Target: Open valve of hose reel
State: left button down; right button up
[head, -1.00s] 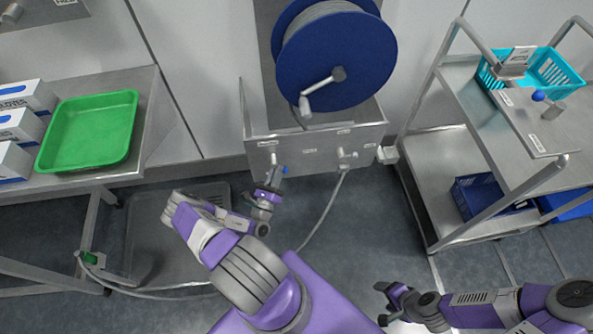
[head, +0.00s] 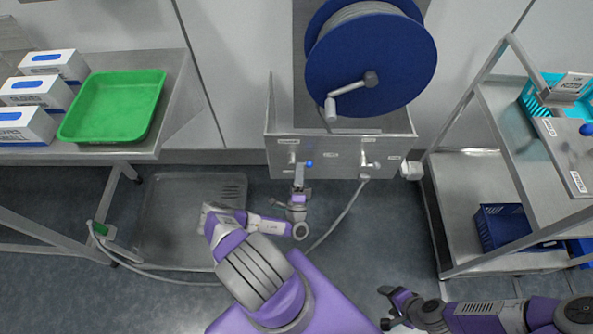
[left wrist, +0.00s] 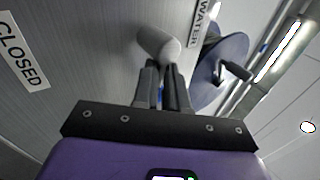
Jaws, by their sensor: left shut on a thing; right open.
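The hose reel (head: 413,55) is a large blue drum with a grey crank, mounted on a steel wall panel (head: 335,150). Under it, a small valve with a blue-tipped lever (head: 309,163) sits at the panel's left part. My left gripper (head: 299,178) is at this valve, shut on its lever; the fingers cover most of the lever. In the left wrist view, the closed fingers (left wrist: 165,88) have a bit of blue between them, with a grey rounded part (left wrist: 159,43) just beyond. A "CLOSED" label (left wrist: 22,50) and a "WATER" label show there. My right gripper (head: 392,307) is open and empty at lower right.
A second metal fitting (head: 368,160) on the panel's right has a grey hose running down to the floor. A steel cart (head: 458,180) with blue baskets stands right. A table with a green tray (head: 75,125) and glove boxes (head: 25,124) stands left.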

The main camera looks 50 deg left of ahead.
pick_arm(q)
jog(key=shift+a+r+n+g+y, duration=0.1)
jog(key=shift+r+n+g+y, duration=0.15)
jog(key=shift+n+g+y, duration=0.55)
jog(key=shift+n, duration=0.5)
jog(key=c, duration=1.2)
grip_release()
jog(key=shift+o, duration=0.2)
jog(key=shift+f, duration=0.1)
jog(key=v, duration=0.7)
jog(key=shift+s+f+p, duration=0.15)
jog(key=shift+s+p, duration=0.1)
jog(key=shift+p, duration=0.05)
